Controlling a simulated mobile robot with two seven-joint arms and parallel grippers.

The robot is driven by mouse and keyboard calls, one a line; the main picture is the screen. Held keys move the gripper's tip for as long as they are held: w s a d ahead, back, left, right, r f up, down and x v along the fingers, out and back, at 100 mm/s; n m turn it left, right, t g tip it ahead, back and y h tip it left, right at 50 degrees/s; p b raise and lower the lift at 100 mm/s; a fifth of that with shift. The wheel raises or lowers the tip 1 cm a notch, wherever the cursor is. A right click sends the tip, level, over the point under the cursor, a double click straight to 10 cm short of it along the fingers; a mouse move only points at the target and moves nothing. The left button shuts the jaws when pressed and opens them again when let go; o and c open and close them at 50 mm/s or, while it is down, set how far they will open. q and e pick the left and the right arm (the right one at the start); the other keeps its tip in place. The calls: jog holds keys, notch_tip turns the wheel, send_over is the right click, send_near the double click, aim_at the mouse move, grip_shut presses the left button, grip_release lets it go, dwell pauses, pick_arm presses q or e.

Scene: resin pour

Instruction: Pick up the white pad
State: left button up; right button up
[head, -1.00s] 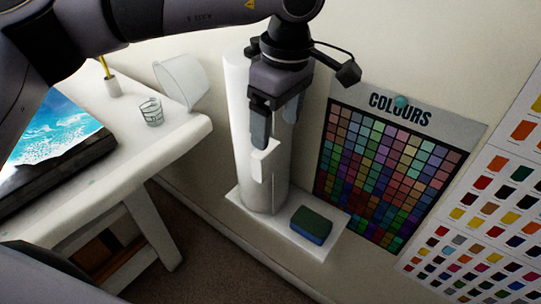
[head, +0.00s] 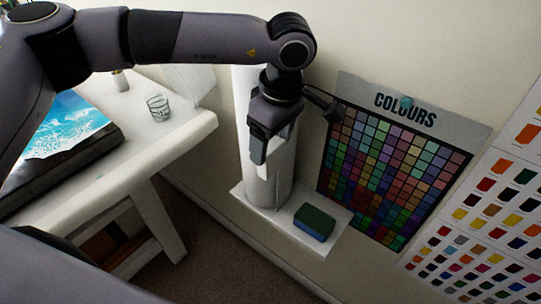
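My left gripper (head: 268,148) points down in front of a white upright cylinder (head: 257,185). One dark finger shows clearly; the other is hard to make out. A pale block, seemingly the white pad (head: 283,150), shows beside that finger against the cylinder. It is partly covered by the gripper, and white on white makes its edges unclear. I cannot tell whether the fingers grip it. My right gripper is not in view.
The cylinder stands on a white base (head: 268,222) with a green and blue sponge (head: 314,223). A white table (head: 180,140) at left holds a glass (head: 158,107) and a blue sea picture (head: 65,125). A colour chart (head: 390,165) hangs on the wall.

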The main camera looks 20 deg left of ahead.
pick_arm(q)
jog(key=c, duration=0.6)
jog(key=shift+c, duration=0.2)
jog(key=shift+r, duration=0.1)
notch_tip(320, 180, up, 17)
jog(key=b, duration=0.1)
notch_tip(320, 180, up, 11)
jog(key=p, duration=0.3)
send_over(272, 146)
jog(key=s+a+r, duration=0.1)
jog(key=s+a, duration=0.1)
jog(key=s, duration=0.3)
jog(key=shift+s+r, duration=0.2)
jog(key=shift+s, duration=0.2)
